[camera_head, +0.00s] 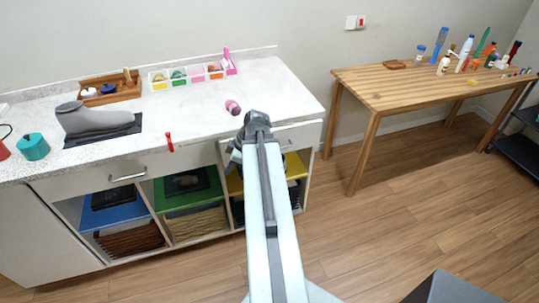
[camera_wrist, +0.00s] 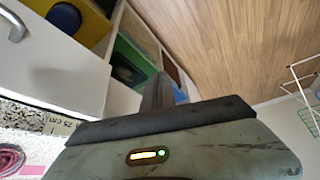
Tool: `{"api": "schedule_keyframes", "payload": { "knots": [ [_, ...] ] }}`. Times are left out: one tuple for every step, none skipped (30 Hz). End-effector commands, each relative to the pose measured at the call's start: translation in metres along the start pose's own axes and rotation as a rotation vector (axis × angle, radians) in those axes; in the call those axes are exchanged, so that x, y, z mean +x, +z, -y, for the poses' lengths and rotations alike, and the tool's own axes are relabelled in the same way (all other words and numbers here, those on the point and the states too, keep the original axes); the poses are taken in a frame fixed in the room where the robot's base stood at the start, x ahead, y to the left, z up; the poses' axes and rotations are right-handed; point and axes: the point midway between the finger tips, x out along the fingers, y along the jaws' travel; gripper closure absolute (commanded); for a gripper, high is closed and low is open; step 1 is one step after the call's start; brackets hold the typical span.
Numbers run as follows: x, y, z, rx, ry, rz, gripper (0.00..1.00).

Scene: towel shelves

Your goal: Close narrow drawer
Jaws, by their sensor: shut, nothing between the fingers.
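The narrow drawer's white front (camera_head: 300,134) is under the right end of the counter, partly hidden behind my arm. In the wrist view a white drawer front (camera_wrist: 55,60) with a metal handle (camera_wrist: 14,27) fills the left side. I cannot tell how far the narrow drawer stands out. My gripper (camera_head: 257,118) is at the counter's front edge by that drawer, and its dark fingers (camera_wrist: 156,92) are shut and empty. Whether they touch the drawer is hidden.
A wide drawer (camera_head: 110,182) with a handle is at the left. Open cubbies with blue, green and yellow shelves lie below. The counter (camera_head: 200,125) holds a grey shoe-like form (camera_head: 90,119), a red item (camera_head: 169,142) and a pink roll (camera_head: 233,107). A wooden table (camera_head: 400,85) stands right; floor between is clear.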

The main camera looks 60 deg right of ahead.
Motion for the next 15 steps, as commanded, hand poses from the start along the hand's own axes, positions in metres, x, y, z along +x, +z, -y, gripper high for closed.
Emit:
{"api": "schedule_keyframes", "payload": {
  "knots": [
    [-0.020, 0.035, -0.018, -0.036, 0.047, -0.035, 1.00],
    [-0.032, 0.053, -0.026, -0.072, 0.076, -0.055, 1.00],
    [-0.047, 0.075, -0.036, -0.117, 0.115, -0.076, 1.00],
    [-0.057, 0.091, -0.041, -0.149, 0.144, -0.087, 1.00],
    [-0.067, 0.106, -0.046, -0.179, 0.172, -0.097, 1.00],
    [-0.079, 0.123, -0.051, -0.214, 0.206, -0.106, 1.00],
    [-0.087, 0.135, -0.053, -0.238, 0.230, -0.109, 1.00],
    [-0.094, 0.145, -0.056, -0.258, 0.251, -0.112, 1.00],
    [-0.102, 0.156, -0.057, -0.282, 0.273, -0.112, 1.00],
    [-0.106, 0.162, -0.059, -0.295, 0.288, -0.112, 1.00],
    [-0.110, 0.167, -0.059, -0.308, 0.298, -0.113, 1.00],
    [-0.113, 0.172, -0.060, -0.318, 0.308, -0.112, 1.00],
    [-0.114, 0.173, -0.060, -0.324, 0.313, -0.112, 1.00],
    [-0.115, 0.174, -0.060, -0.328, 0.315, -0.112, 1.00],
    [-0.115, 0.175, -0.060, -0.331, 0.316, -0.111, 1.00]
  ]
}}
